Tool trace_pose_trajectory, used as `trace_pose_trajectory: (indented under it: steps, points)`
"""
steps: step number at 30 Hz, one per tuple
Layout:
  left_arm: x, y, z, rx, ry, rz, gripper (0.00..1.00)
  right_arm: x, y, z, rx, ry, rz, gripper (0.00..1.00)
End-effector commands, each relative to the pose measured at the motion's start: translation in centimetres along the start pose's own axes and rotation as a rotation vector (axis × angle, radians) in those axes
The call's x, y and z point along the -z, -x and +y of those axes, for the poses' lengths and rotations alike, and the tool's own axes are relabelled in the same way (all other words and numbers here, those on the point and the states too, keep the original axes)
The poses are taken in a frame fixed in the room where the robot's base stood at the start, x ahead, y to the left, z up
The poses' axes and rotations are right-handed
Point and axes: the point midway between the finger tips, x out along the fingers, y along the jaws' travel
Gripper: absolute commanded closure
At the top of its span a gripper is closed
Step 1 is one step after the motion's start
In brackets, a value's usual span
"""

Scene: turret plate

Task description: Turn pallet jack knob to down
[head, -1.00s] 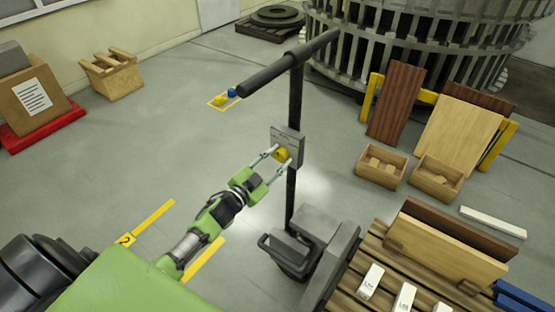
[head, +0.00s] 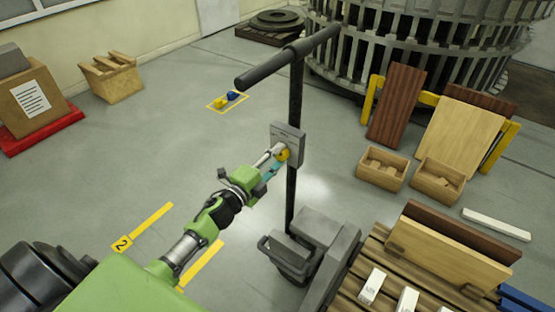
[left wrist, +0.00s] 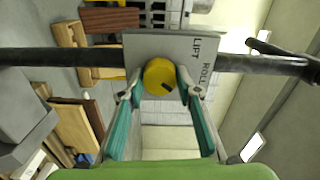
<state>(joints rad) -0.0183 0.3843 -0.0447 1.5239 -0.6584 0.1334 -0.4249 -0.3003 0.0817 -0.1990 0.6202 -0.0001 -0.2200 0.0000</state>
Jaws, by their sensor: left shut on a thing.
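The yellow knob (head: 284,154) sits on a grey plate (head: 291,133) on the pallet jack's dark upright post (head: 291,200). In the left wrist view the knob (left wrist: 157,72) has a dark mark pointing to the picture's lower right. Beside it the plate (left wrist: 190,42) reads LIFT and ROLL, turned sideways; any further label is hidden by a finger. My left gripper (head: 279,158) is at the plate with its fingertips on either side of the knob, shut on it; it also shows in the left wrist view (left wrist: 159,86). My right gripper is not in view.
The jack's T-handle (head: 265,72) is above the plate and its grey base (head: 318,231) below. A slatted pallet (head: 372,302) with boards stands at lower right. Two wooden boxes (head: 381,170) stand farther right. The floor to the left is mostly clear.

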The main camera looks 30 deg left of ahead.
Motion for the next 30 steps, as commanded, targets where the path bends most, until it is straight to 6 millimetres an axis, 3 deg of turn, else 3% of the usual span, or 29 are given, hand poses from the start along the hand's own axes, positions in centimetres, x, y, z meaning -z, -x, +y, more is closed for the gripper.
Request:
trace_pose_trajectory:
  steps: [12,29,30]
  points:
    - [0.07,0.02,0.14,-0.001,-0.187,-0.001,0.9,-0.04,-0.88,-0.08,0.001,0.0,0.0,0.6]
    - [0.06,0.03,0.12,-0.001,-0.214,-0.001,0.9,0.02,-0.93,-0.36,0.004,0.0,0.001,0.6]
    - [0.06,0.03,0.12,-0.001,-0.214,-0.001,0.58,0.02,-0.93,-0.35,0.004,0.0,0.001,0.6]
